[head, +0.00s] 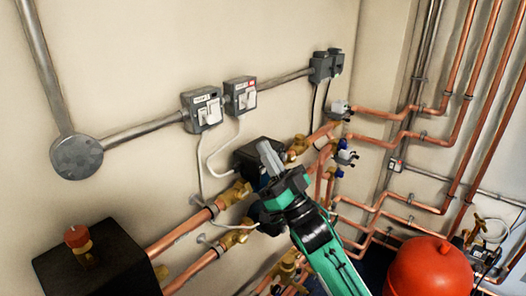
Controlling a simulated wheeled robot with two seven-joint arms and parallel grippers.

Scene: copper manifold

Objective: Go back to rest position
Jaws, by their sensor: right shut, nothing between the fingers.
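My right gripper (268,157) is near the middle of the head view, on a green and black arm that comes up from the bottom right. Its two grey fingers are together, with nothing between them, and point up and left. They appear in front of a black box (248,152) on the copper pipework and hide part of it. I cannot tell whether they touch it. My left gripper is not in view.
Switch boxes (202,110) (241,96) sit on the wall above left. Copper pipes (190,228) with brass valves run beside and below my gripper. A red tank (428,268) stands bottom right, a black box with a red-capped valve (110,265) bottom left.

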